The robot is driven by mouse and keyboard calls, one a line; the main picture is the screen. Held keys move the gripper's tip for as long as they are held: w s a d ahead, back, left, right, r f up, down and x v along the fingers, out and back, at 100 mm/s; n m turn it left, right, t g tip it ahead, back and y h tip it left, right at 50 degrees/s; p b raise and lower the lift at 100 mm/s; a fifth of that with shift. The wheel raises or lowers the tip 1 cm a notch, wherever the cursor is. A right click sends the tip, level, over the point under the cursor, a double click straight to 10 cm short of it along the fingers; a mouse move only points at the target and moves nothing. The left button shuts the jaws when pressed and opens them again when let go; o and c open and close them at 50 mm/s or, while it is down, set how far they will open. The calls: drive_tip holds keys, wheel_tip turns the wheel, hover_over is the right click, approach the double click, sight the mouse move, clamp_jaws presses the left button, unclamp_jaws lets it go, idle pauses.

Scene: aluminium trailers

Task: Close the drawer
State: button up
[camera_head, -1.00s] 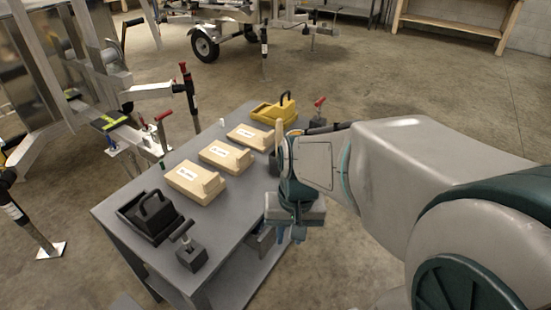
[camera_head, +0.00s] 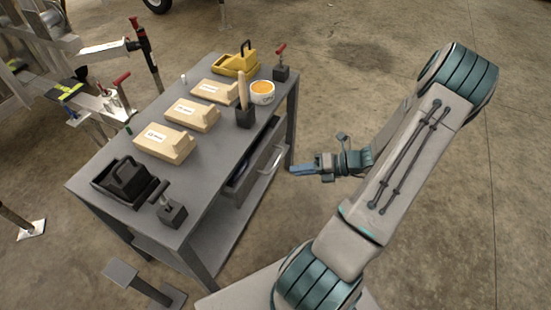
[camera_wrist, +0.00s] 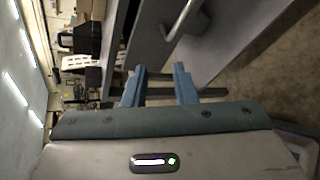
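The drawer (camera_head: 262,152) is under the top of the grey workbench (camera_head: 215,142), on its right side. It stands partly open, with a dark gap between its front and the bench. A light bar handle (camera_head: 272,163) runs along its front. My gripper (camera_head: 293,171) is just right of the drawer, apart from it, with blue fingers pointing left. In the wrist view, the fingers (camera_wrist: 159,86) are spread with nothing between them. The drawer front (camera_wrist: 238,30) and its handle (camera_wrist: 185,20) show above and right of the fingers.
The bench top holds several tan blocks (camera_head: 165,143), a black case (camera_head: 125,182), a yellow case (camera_head: 234,62), an orange-filled cup (camera_head: 262,92) and dark clamp-like tools (camera_head: 172,212). Trailer parts (camera_head: 40,70) stand at left.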

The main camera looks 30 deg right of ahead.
sight(276, 160)
drive_tip(key=d+f+m+t+h, duration=0.25)
drive_tip(key=d+m+t, duration=0.2)
drive_tip(key=m, duration=0.35)
drive_tip(key=shift+y, duration=0.45)
drive_tip(key=b+x, duration=0.2)
drive_tip(key=x, duration=1.1)
drive_tip(key=shift+w+d+f, duration=0.1)
drive_tip(key=shift+c, duration=0.4)
clamp_jaws()
